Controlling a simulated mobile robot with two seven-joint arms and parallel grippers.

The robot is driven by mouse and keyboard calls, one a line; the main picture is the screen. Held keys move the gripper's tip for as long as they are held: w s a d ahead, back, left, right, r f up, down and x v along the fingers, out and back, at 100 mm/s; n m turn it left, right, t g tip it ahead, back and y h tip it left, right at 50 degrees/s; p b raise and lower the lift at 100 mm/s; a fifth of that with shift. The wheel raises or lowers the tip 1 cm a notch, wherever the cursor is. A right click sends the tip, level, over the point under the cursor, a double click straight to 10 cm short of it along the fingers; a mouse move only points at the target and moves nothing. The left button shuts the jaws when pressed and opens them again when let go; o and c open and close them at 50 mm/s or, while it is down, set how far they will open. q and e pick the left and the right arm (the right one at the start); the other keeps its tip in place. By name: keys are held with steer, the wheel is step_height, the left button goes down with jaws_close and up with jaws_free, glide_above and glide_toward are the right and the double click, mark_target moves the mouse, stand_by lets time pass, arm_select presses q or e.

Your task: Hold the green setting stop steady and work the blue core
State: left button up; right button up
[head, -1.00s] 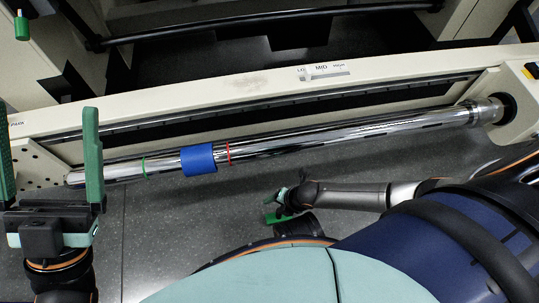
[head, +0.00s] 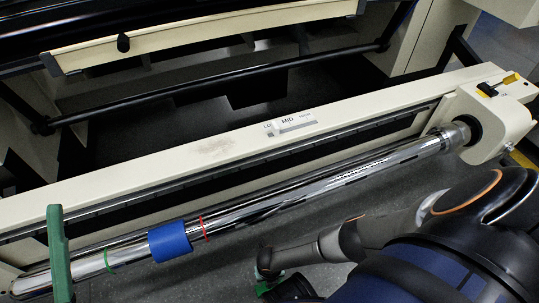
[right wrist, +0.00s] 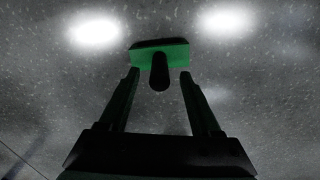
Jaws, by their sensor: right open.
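The blue core (head: 170,241) is a sleeve around the long chrome bar (head: 330,184), between a green ring (head: 107,260) and a red ring (head: 203,228), closer to the red. My right gripper (right wrist: 159,73) is open. A green block (right wrist: 172,50) with a dark post, perhaps the setting stop, shows at its fingertips; the post appears between them. I cannot tell whether they touch. In the head view the right gripper (head: 267,280) is small, below the bar.
A cream beam with a LO/MID scale (head: 290,122) runs behind the bar. The bar's right end enters a cream housing (head: 490,115) with a yellow-and-black part on top. My right arm covers the lower right. A dark rail crosses farther back.

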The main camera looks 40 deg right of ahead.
steer(key=shift+f, duration=0.3)
steer(key=shift+c, duration=0.2)
jaws_close()
stand_by(0.9)
